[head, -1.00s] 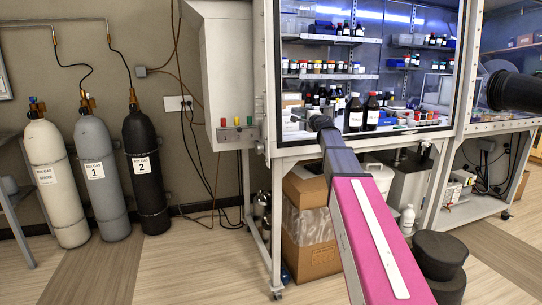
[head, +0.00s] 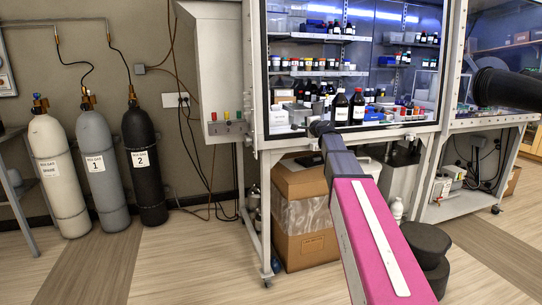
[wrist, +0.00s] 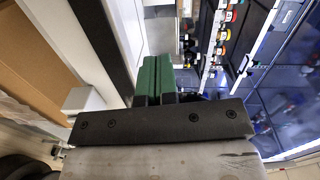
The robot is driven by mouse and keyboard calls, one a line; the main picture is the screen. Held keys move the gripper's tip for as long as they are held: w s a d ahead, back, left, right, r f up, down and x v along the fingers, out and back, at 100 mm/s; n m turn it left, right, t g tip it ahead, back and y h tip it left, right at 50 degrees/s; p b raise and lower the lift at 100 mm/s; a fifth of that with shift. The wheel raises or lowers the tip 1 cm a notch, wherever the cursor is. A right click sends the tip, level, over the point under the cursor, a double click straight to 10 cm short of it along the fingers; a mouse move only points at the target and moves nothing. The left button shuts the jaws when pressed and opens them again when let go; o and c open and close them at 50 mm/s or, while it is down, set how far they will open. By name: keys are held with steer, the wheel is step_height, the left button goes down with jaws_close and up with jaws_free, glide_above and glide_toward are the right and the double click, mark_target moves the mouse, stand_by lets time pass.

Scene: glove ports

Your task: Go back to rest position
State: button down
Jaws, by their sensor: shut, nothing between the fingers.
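My gripper shows in the wrist view (wrist: 157,62) as two green fingers side by side, pressed together with nothing between them. In the head view, my arm with its pink link reaches forward, and its dark end (head: 320,128) overlaps the lower left of the glove box front (head: 258,75). The fingers cannot be made out in the head view. I cannot tell from these views how far the gripper is from the glove box front.
Three gas cylinders (head: 98,170) stand against the wall at left. A cardboard box (head: 306,250) is under the glove box. Dark round stools (head: 425,245) stand right of my arm. A black glove port (head: 505,90) sticks out at right. Floor at lower left is clear.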

steer(key=s+a+f+n+g, duration=0.1)
steer(key=s+f+n+g, duration=0.2)
steer(key=s+f, duration=0.5)
steer(key=s+f+n+g+h, duration=0.1)
steer(key=s+f+n+g, duration=0.2)
steer(key=f, duration=0.8)
steer(key=s+a+f+n+g, duration=0.1)
steer(key=s+f+n+g, duration=0.15)
steer(key=s+f, duration=0.6)
steer(key=s+d+f+n+g+h, duration=0.2)
steer(key=s+f+g, duration=0.1)
steer(key=s+f, duration=0.5)
steer(key=s+d+f+n+g+h, duration=0.2)
steer(key=s+f+g, duration=0.2)
steer(key=s+f, duration=0.5)
steer(key=s, duration=0.4)
steer(key=shift+s+d+h, duration=0.25)
steer(key=shift+d+h, duration=0.15)
